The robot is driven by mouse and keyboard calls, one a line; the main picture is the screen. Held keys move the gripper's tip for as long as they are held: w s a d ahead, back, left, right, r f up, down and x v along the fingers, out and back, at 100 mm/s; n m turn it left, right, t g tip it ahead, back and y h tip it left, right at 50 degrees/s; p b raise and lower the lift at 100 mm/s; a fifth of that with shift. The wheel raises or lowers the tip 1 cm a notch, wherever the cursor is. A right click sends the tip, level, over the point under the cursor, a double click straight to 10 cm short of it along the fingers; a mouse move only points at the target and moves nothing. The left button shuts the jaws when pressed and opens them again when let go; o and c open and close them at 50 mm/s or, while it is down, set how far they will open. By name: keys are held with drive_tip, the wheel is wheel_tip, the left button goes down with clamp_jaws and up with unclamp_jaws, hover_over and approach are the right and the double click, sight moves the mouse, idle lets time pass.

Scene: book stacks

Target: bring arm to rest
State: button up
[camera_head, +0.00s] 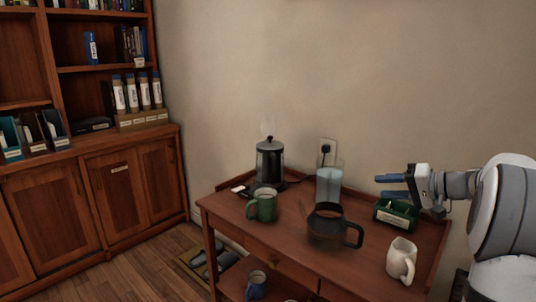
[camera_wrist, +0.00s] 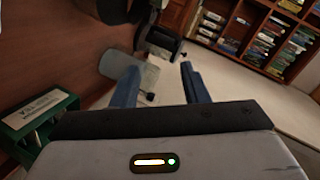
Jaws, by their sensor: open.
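My gripper (camera_head: 393,187) is at the right in the head view, above the back right part of the wooden side table (camera_head: 270,232). Its two blue fingers point left and are apart with nothing between them. In the wrist view the open fingers (camera_wrist: 158,85) also show empty. A green box with a white label (camera_head: 397,214) sits on the table just below the gripper, and it shows at the left in the wrist view (camera_wrist: 40,118). The rest of my arm is at the right edge of the head view.
On the table stand a kettle (camera_head: 270,162), a green mug (camera_head: 262,205), a clear water container (camera_head: 329,184), a dark pot (camera_head: 328,226) and a cream mug (camera_head: 401,260). A blue mug (camera_head: 256,284) is on the lower shelf. A bookcase (camera_head: 88,130) stands left.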

drive_tip(key=s+a+r+n+g+h+p, duration=0.1)
drive_tip(key=s+a+r+g+h+p, duration=0.15)
drive_tip(key=s+a+p, duration=0.4)
drive_tip(key=s+a+r+g+h+p, duration=0.2)
drive_tip(key=s+a+r+g+p, duration=0.15)
drive_tip(key=s+a, duration=0.5)
drive_tip(key=s+a+r+n+h+p, duration=0.1)
drive_tip(key=s+h+p, duration=0.2)
drive_tip(key=s+p, duration=0.2)
drive_tip(key=s+a+r+n+g+h+p, duration=0.1)
drive_tip(key=s+a+r+h+p, duration=0.1)
drive_tip(key=s+p, duration=0.4)
drive_tip(key=s+h, duration=0.1)
drive_tip(key=s, duration=0.2)
drive_tip(key=shift+s+a+r+n, duration=0.15)
drive_tip(key=shift+s+n, duration=0.15)
drive_tip(key=shift+s, duration=0.1)
drive_tip(key=shift+c, duration=0.4)
